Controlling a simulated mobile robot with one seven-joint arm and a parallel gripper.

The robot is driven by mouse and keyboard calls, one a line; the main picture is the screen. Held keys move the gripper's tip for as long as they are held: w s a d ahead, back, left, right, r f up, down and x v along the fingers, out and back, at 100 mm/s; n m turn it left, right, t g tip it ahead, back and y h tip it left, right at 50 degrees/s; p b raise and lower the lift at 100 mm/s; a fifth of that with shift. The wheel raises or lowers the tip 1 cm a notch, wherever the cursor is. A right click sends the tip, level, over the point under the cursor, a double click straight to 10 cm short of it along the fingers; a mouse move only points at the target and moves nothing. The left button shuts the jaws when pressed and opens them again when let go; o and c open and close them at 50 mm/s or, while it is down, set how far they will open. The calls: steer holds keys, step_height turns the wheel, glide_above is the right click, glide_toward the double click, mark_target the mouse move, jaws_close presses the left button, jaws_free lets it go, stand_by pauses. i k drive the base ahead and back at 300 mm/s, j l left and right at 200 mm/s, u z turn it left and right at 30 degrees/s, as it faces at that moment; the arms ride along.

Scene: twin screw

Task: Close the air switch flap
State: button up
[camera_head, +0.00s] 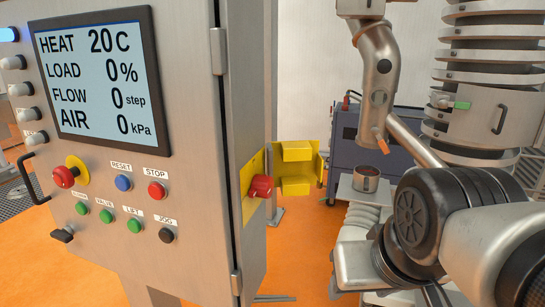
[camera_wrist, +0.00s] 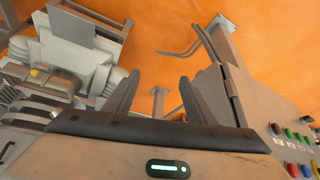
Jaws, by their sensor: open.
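In the head view, the red air switch (camera_head: 260,187) sits on a yellow plate on the right side of the grey control cabinet. The yellow flap (camera_head: 307,170), with two box-like yellow parts on it, stands open, swung out to the right of the switch. I cannot make out the flap or switch in the wrist view. My gripper (camera_wrist: 159,78) shows there with its two dark fingers spread apart and nothing between them, above the orange floor. In the head view my arm is at the lower right, apart from the flap, and the gripper's fingers cannot be made out.
The control cabinet (camera_head: 185,225) fills the left, with a screen, buttons and a red emergency knob (camera_head: 66,177). A metal cup (camera_head: 366,178) stands on a pale platform right of the flap. A steel pipe (camera_head: 377,70) hangs above. Orange floor (camera_head: 300,250) lies open below the flap.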

mark_target(294, 166)
steer(key=i+l+u, duration=0.1)
steer(key=l+u, duration=0.2)
steer(key=l, duration=0.3)
steer(key=l+u, duration=0.3)
steer(key=l, duration=0.35)
steer(key=i, duration=0.5)
